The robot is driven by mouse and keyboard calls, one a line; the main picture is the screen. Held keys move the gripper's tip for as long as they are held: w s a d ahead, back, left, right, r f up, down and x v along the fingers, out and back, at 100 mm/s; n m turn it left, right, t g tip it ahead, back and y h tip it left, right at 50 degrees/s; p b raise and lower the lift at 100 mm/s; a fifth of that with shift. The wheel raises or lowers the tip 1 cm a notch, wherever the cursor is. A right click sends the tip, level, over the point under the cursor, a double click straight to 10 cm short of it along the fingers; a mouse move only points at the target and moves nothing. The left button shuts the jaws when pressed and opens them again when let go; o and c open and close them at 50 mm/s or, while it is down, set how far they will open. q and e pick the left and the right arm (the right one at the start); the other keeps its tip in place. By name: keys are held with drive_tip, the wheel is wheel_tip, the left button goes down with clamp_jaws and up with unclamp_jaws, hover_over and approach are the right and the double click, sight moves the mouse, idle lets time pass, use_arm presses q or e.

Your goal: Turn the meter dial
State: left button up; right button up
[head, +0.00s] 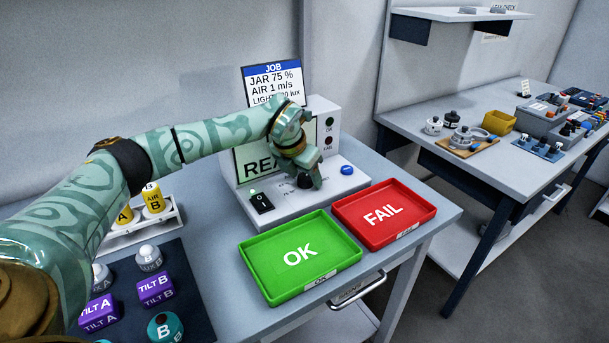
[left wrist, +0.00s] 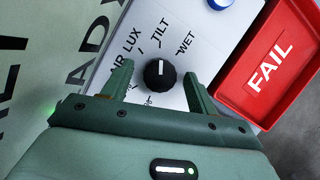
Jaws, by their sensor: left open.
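The meter (head: 330,118) is a light grey box with a sloped base, standing at the back of the table. Its black dial (left wrist: 159,73) has a white pointer line and sits among labels such as LUX, TILT and WET; the pointer is towards the top of the left wrist view, near TILT. My left gripper (head: 312,183) is over the meter's base in the head view. In the left wrist view its open fingers (left wrist: 157,80) stand on either side of the dial. Whether they touch it, I cannot tell. The arm hides part of the meter's screen. My right gripper is not in view.
A green OK tray (head: 258,262) and a red FAIL tray (head: 424,211) lie in front of the meter. A black switch (head: 261,203) and a blue button (head: 347,170) flank the dial. Labelled sensors, including purple TILT B (head: 155,289), stand on a dark mat (head: 196,308) at left.

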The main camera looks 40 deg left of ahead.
use_arm(q)
drive_tip(key=c, duration=1)
